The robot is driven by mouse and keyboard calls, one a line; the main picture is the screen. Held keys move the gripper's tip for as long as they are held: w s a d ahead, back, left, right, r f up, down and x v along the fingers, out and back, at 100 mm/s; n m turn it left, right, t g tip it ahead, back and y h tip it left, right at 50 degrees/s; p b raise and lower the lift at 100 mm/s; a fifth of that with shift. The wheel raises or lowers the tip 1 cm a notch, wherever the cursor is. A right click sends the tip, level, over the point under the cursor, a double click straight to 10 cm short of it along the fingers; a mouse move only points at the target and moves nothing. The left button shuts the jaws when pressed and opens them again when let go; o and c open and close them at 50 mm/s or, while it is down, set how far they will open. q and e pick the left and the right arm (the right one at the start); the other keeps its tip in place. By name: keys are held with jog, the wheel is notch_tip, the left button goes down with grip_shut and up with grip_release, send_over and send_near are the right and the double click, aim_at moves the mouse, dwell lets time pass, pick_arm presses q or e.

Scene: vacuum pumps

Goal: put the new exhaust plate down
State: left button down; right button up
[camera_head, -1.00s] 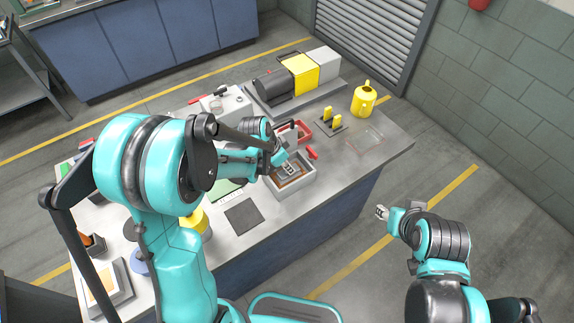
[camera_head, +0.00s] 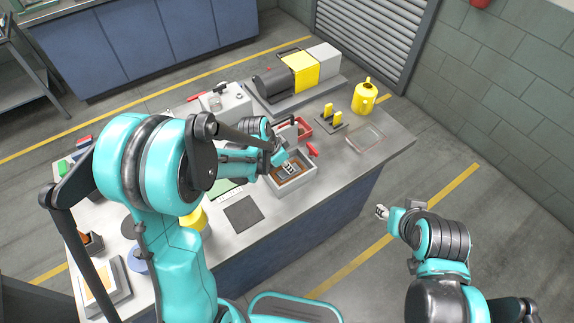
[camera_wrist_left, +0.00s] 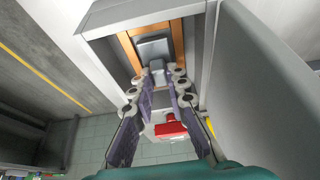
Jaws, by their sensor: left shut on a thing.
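My left gripper (camera_head: 288,168) is over a grey open-topped box (camera_head: 306,181) on the workbench. In the left wrist view the gripper (camera_wrist_left: 160,88) is shut on a small grey block that stands up from a grey plate (camera_wrist_left: 153,48), which I take for the new exhaust plate. The plate lies within an orange-brown frame (camera_wrist_left: 178,42) inside the grey box walls (camera_wrist_left: 103,14). I cannot tell whether the plate touches the box floor. My right gripper (camera_head: 382,212) hangs in front of the bench, away from everything; its fingers are too small to read.
A red bin (camera_head: 304,127) stands just behind the box, with a red-handled item (camera_head: 313,149) beside it. A yellow can (camera_head: 364,97) and a clear tray (camera_head: 365,139) are to the right. A dark mat (camera_head: 243,214) lies to the front left. A pump (camera_head: 290,78) stands at the back.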

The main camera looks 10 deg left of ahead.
pick_arm(q)
jog(key=shift+f, duration=0.25)
jog(key=c, duration=1.4)
grip_release()
jog(key=shift+r, duration=0.1)
jog(key=v, duration=1.1)
jog(key=shift+s+a+r, duration=0.1)
jog(key=shift+r, duration=0.25)
jog(key=shift+c, duration=0.4)
grip_shut()
